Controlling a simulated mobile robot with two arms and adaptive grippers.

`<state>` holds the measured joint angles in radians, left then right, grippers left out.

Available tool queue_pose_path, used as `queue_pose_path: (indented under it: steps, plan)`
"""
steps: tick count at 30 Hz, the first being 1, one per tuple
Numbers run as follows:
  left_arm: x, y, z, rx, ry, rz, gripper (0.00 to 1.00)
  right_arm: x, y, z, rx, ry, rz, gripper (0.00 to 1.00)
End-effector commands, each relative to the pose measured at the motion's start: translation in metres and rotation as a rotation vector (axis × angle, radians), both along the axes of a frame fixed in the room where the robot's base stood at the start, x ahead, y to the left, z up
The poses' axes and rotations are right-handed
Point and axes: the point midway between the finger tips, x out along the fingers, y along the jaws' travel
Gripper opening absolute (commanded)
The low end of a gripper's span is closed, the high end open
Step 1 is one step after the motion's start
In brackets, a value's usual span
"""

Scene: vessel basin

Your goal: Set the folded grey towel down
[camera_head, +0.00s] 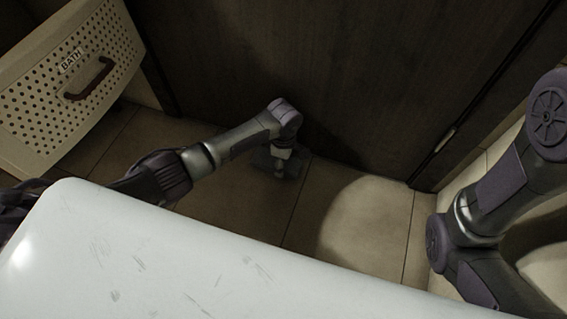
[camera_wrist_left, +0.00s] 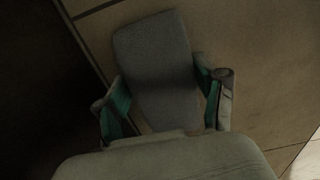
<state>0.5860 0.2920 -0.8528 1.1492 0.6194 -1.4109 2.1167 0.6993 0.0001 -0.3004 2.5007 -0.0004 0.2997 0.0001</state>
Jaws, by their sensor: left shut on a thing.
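The folded grey towel (camera_wrist_left: 155,50) shows in the left wrist view as a flat, rounded grey slab between the green-padded fingers of my left gripper (camera_wrist_left: 164,92). The gripper is shut on it. In the head view my left gripper (camera_head: 279,170) points down low over the tiled floor, and the towel (camera_head: 292,168) is a small dark patch around the fingertips. I cannot tell whether the towel touches the floor. My right arm is at the right edge of the head view, but its gripper is out of view.
A perforated cream bin (camera_head: 60,85) marked BATH, with a brown handle, stands at the upper left. A dark wooden panel (camera_head: 320,60) rises behind my left gripper. A large white rounded surface (camera_head: 150,255) fills the foreground. The tiled floor (camera_head: 350,215) right of the gripper is clear.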

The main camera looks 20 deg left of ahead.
Motion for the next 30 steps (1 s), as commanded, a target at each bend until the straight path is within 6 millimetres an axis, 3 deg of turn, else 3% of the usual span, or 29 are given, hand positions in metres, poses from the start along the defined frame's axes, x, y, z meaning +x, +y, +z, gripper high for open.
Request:
queue_pose_path:
  steps: [8,9,12,24,30]
  plan:
    - [0.000,0.000,-0.002,0.000,0.000,0.000,0.36,0.000,0.000,0.003,0.000,-0.002,0.000,0.37]
    - [0.000,0.000,-0.001,0.000,-0.001,0.000,0.77,0.000,0.000,0.002,0.000,-0.002,0.000,0.37]
    - [0.000,0.000,-0.002,0.000,-0.001,0.000,0.93,-0.001,0.000,0.002,0.000,-0.002,0.000,0.37]
    - [0.000,0.000,0.001,0.001,-0.001,-0.001,0.95,0.000,0.000,0.001,-0.001,-0.001,0.000,0.37]
    - [0.000,-0.001,0.033,-0.001,-0.002,-0.001,0.95,0.000,0.000,0.027,0.000,0.000,0.000,0.37]
